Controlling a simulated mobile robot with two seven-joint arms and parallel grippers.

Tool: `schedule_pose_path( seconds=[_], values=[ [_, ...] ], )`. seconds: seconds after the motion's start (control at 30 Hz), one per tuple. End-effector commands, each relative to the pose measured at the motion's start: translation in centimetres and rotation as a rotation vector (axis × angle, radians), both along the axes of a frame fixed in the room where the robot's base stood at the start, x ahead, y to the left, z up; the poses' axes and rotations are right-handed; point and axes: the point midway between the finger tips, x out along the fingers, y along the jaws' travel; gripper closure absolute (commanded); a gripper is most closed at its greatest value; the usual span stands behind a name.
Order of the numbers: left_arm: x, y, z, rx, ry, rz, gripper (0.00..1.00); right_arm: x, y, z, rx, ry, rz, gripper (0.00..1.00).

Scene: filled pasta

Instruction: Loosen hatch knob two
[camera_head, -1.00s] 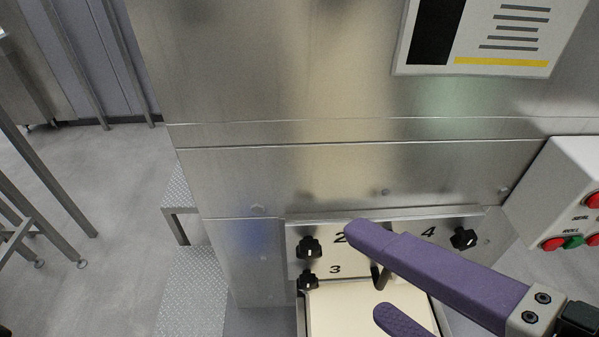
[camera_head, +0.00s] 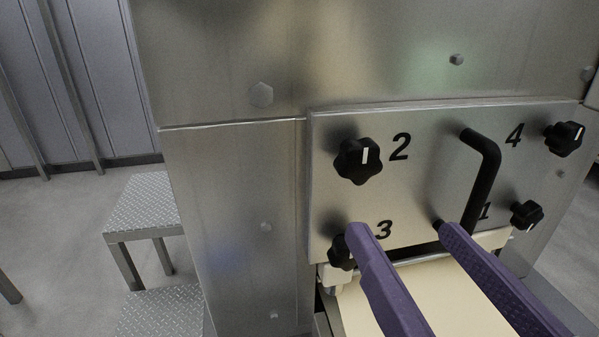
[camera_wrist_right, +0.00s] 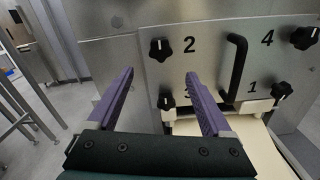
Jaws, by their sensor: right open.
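Hatch knob two (camera_head: 358,161) is a black lobed knob with a white mark, at the upper left of the steel hatch plate (camera_head: 430,185), beside the printed 2. It also shows in the right wrist view (camera_wrist_right: 160,49), ahead of the fingers and between them. My right gripper (camera_head: 400,228) has two purple fingers, open and empty. In the head view its fingertips are below knob two, with the left one overlapping knob three (camera_head: 341,252). The right wrist view shows the gripper (camera_wrist_right: 160,82) with its fingers wide apart. My left gripper is not in view.
A black bar handle (camera_head: 484,180) stands out from the plate, right of knob two. Knob four (camera_head: 564,138) and knob one (camera_head: 526,215) are on the right. A cream surface (camera_head: 447,292) lies below the plate. A metal step (camera_head: 146,203) stands at left.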

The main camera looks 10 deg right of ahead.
Motion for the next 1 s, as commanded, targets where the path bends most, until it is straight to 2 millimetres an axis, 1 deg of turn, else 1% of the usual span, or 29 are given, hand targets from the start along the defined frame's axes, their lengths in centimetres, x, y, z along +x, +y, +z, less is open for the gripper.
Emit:
schedule_pose_path(
  seconds=[0.03,0.1,0.27,0.4,0.5,0.67,0.93,1.0],
  values=[
    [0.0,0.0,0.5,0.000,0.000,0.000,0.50,0.6,0.0,0.4,0.001,-0.003,-0.004,0.16],
    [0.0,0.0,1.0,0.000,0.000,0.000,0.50,1.7,0.0,0.6,0.000,-0.005,-0.002,0.16],
    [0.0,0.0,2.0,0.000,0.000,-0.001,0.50,4.8,0.2,0.8,-0.001,-0.006,-0.001,0.16],
    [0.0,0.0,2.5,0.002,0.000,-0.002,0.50,7.2,0.3,0.6,-0.003,-0.005,0.000,0.16],
    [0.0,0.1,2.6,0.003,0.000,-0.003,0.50,8.4,0.3,0.4,-0.004,-0.003,0.000,0.16],
    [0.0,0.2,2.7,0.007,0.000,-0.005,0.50,9.4,0.3,0.3,-0.004,-0.003,0.001,0.16],
    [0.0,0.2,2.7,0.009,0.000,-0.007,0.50,9.5,0.3,0.3,-0.005,-0.003,0.002,0.16],
    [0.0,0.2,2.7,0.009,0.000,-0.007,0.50,9.5,0.3,0.3,-0.005,-0.003,0.002,0.24]
  ],
)
